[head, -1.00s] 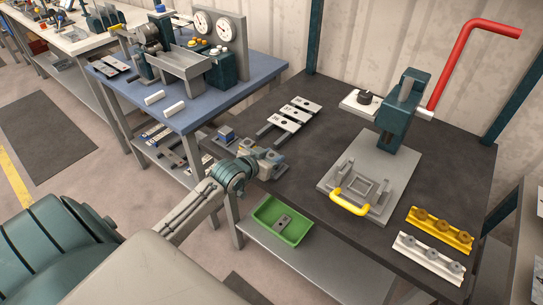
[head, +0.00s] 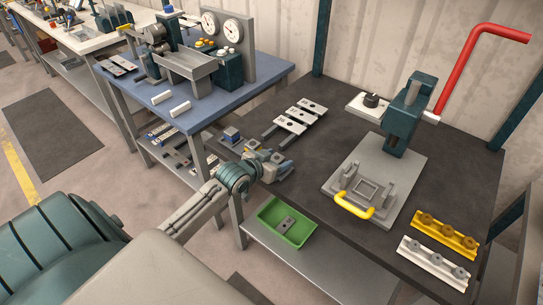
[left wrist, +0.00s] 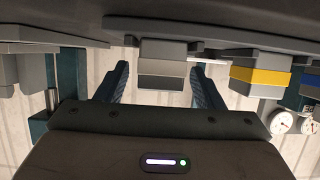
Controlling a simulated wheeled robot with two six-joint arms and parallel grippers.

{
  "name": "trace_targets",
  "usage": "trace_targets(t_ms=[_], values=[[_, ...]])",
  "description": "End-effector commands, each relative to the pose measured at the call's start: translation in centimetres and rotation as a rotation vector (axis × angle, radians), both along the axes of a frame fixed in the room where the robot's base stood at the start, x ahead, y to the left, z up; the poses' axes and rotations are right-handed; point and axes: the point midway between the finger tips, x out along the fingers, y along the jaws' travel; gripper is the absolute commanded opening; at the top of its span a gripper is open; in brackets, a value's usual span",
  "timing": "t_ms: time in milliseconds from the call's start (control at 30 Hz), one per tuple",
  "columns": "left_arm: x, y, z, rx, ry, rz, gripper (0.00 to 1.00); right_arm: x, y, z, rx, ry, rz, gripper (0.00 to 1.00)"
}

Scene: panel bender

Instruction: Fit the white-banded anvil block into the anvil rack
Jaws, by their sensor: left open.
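My left gripper (head: 278,163) is low at the left edge of the dark table in the head view. Its two blue fingers stand apart in the left wrist view (left wrist: 160,75). I cannot tell which fixture is the anvil rack. My right gripper is not seen.
A press with a red lever (head: 468,62) and a base plate with a yellow handle (head: 353,205) stand on the table. Numbered plates (head: 290,124) lie behind. Yellow (head: 443,236) and white (head: 433,262) rails lie at right. A green tray (head: 285,222) sits on the lower shelf.

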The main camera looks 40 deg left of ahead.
Motion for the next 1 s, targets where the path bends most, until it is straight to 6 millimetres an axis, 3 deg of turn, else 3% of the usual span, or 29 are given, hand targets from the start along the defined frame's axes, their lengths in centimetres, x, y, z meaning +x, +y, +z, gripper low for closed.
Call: trace_targets(t_ms=[500, 700, 1000], values=[[-8.0, 0.6, 3.3, 0.006, 0.002, -0.004, 0.62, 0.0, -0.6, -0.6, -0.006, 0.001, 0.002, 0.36], [-9.5, 0.7, 3.9, 0.001, 0.000, -0.002, 0.62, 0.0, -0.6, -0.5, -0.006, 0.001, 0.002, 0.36], [-9.7, 0.7, 4.1, -0.001, -0.002, -0.001, 0.62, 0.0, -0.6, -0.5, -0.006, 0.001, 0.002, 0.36]])
